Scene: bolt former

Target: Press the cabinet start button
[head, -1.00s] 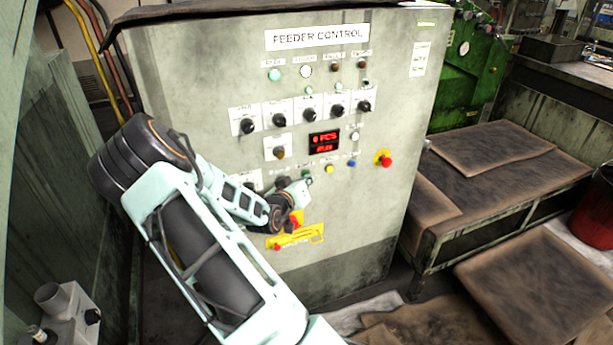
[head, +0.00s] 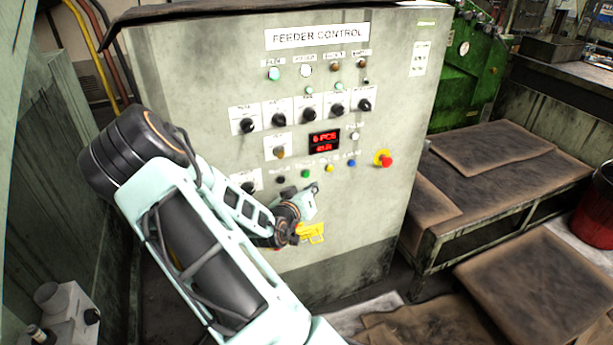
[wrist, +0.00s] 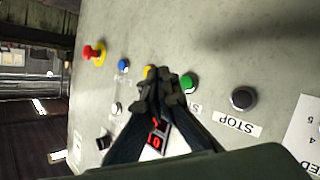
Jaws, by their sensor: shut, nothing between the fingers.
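The feeder control cabinet (head: 400,200) stands upright with its front panel facing me. The green button (head: 305,173) sits in the lower button row; in the wrist view it (wrist: 188,82) is beside my fingertips, above a partly hidden label beginning "ST". My gripper (head: 314,188) is shut and empty, just below the green button in the head view. In the wrist view the closed fingertips (wrist: 160,90) lie between the green button and the partly covered yellow button (wrist: 148,72). I cannot tell whether they touch the panel. A black button (wrist: 243,98) labelled STOP is on the right.
A blue button (head: 351,163) and a red knob on a yellow base (head: 384,159) are along the row. Black selector knobs and a red-lit display (head: 324,141) are above. A yellow plate (head: 311,232) is below my gripper. A low bench (head: 490,160) stands right of the cabinet.

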